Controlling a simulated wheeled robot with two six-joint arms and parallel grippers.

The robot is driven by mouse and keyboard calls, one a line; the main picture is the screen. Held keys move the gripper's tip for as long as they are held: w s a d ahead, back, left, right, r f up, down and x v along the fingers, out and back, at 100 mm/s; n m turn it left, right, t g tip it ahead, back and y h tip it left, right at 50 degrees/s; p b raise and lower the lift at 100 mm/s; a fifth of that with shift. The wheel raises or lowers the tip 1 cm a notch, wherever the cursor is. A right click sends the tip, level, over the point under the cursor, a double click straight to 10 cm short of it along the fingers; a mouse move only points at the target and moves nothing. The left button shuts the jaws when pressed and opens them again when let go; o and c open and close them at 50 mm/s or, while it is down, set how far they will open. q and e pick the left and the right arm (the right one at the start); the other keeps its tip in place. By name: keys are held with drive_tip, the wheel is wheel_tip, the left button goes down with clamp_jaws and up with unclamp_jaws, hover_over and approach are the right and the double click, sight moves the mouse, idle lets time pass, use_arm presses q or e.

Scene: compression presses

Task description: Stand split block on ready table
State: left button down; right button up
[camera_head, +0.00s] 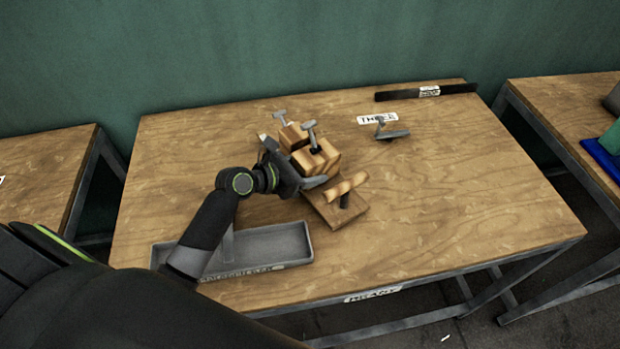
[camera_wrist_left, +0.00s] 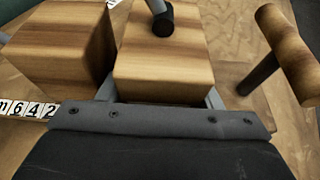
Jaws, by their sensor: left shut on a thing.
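My left gripper (camera_head: 297,163) reaches in over the table and is shut on a wooden block (camera_head: 328,158). In the left wrist view this block (camera_wrist_left: 165,60) sits between the two grey fingers, with a black-ended metal part above its top. A second wooden block (camera_head: 291,136) stands close behind; it also shows at left in the wrist view (camera_wrist_left: 60,50). I cannot tell whether the held block touches the surface below, and any split in it is not clear. The wooden table (camera_head: 450,200) bears an upside-down front label (camera_head: 372,294). My right gripper is not in view.
A wooden base with a bar handle (camera_head: 346,186) is close right of the gripper. A grey tray (camera_head: 285,242) lies at the front left under my arm. A metal T-shaped piece (camera_head: 392,133) and a black strip (camera_head: 400,95) lie behind. The table's right side is clear.

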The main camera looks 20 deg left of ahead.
use_arm(q)
drive_tip(key=shift+f+b, duration=0.3)
drive_tip(key=shift+f, duration=1.45)
drive_tip(key=shift+c, duration=2.1)
unclamp_jaws()
drive_tip(key=shift+s+f, duration=0.1)
drive_tip(key=shift+f, duration=0.15)
drive_tip(key=shift+r, duration=0.1)
drive_tip(key=shift+s+a+r, duration=0.1)
drive_tip(key=shift+s+a, duration=0.05)
drive_tip(key=v, duration=1.1)
drive_tip(key=shift+s+a+r, duration=0.1)
drive_tip(key=shift+s+r, duration=0.1)
